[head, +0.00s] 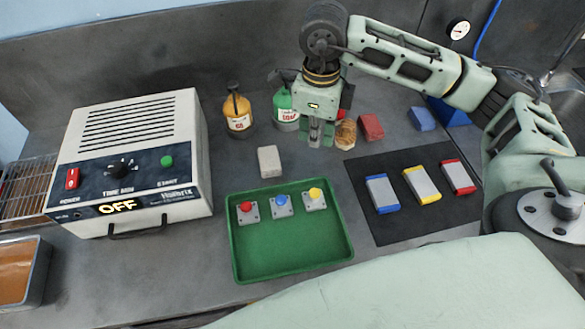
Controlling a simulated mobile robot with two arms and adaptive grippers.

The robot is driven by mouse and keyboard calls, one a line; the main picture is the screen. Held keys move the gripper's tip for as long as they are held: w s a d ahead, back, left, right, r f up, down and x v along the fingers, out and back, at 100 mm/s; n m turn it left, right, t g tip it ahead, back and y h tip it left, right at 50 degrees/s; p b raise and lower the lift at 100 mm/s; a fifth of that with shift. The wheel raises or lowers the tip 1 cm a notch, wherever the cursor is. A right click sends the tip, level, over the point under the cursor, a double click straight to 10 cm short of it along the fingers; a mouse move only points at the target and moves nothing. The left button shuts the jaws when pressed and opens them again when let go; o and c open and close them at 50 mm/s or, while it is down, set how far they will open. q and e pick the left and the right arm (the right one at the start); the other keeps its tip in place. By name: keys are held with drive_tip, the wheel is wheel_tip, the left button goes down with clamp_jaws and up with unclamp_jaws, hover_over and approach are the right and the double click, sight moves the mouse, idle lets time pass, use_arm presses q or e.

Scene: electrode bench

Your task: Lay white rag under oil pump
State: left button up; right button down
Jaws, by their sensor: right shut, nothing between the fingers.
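A pale grey-white folded block (269,161), which looks like the white rag, lies on the bench in front of the pump bottles, apart from them. An amber pump bottle with a dark top (238,112), which looks like the oil pump, stands upright on the bench behind it and to the left. No cloth shows under that bottle. My right gripper (321,136) points down, shut and empty, to the right of the pale block and the green soap bottle (286,112). It partly hides things behind it. My left gripper is not in view.
A green tray (290,255) holds red, blue and yellow button modules. A black mat (410,222) carries three edged pads. Red (371,127) and blue (421,118) blocks and a brown item (346,135) lie behind. A box machine (130,165) showing OFF stands left.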

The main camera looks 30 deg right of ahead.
sight(296, 174)
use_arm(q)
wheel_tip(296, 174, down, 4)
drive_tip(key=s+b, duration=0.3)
use_arm(e)
wheel_tip(296, 174, down, 8)
drive_tip(key=shift+f+p, duration=0.1)
drive_tip(key=shift+p, duration=0.85)
wheel_tip(296, 174, down, 5)
drive_tip(key=shift+f+p, duration=0.2)
drive_tip(key=shift+p, duration=0.55)
drive_tip(key=shift+w+a+p, duration=0.85)
drive_tip(key=shift+w+a, duration=0.35)
drive_tip(key=shift+a, duration=0.05)
drive_tip(key=shift+w+a+f, duration=0.15)
drive_tip(key=shift+w+a, duration=0.1)
drive_tip(key=shift+w, duration=0.1)
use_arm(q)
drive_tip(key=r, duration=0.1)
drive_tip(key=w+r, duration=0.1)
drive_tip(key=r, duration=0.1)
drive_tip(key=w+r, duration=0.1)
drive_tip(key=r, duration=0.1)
use_arm(e)
drive_tip(key=shift+s, duration=0.1)
